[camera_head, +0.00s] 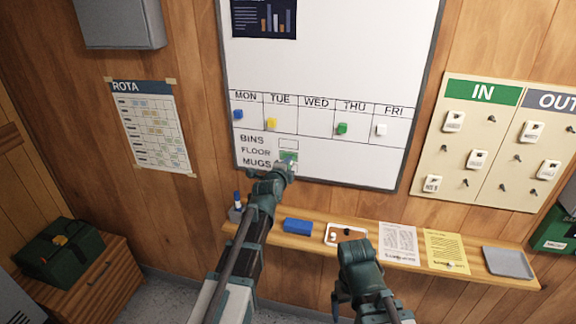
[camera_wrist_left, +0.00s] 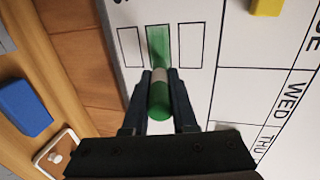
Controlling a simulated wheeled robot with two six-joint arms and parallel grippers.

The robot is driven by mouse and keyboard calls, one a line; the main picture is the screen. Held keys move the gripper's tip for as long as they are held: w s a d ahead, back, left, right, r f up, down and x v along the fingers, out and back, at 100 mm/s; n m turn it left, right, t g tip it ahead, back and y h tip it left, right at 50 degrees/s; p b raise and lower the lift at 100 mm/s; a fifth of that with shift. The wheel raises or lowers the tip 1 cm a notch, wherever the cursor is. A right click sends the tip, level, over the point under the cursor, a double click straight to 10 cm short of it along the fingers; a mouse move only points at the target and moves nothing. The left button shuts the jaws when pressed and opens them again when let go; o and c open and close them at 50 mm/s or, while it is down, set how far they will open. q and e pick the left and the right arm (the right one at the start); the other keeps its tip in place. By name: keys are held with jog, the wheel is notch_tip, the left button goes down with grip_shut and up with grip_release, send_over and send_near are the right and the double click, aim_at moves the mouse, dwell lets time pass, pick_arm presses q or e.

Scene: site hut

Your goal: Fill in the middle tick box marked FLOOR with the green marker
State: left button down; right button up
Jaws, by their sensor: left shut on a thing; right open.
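The whiteboard has a column of tick boxes beside BINS, FLOOR and MUGS. The middle box (camera_wrist_left: 159,37), in the FLOOR row, shows green ink across its visible part; it is also green in the head view (camera_head: 289,155). My left gripper (camera_head: 284,168) is shut on the green marker (camera_wrist_left: 159,100). The marker's front end is over the middle box and hides its near part; I cannot tell whether the tip touches. The outer boxes, one at left (camera_wrist_left: 130,47) and one at right (camera_wrist_left: 192,45), look white. My right gripper (camera_head: 339,298) is open and empty, low before the shelf.
Coloured magnets sit under the weekday headings. A key board (camera_head: 500,205) hangs at right.

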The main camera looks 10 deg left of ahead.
dwell(0.6)
pick_arm(q)
jog(key=shift+a, duration=0.1)
jog(key=shift+a, duration=0.45)
jog(key=shift+a, duration=0.45)
dwell(0.4)
jog(key=shift+a, duration=0.55)
jog(key=shift+a, duration=0.15)
jog(key=shift+w+a, duration=0.1)
jog(key=shift+a, duration=0.2)
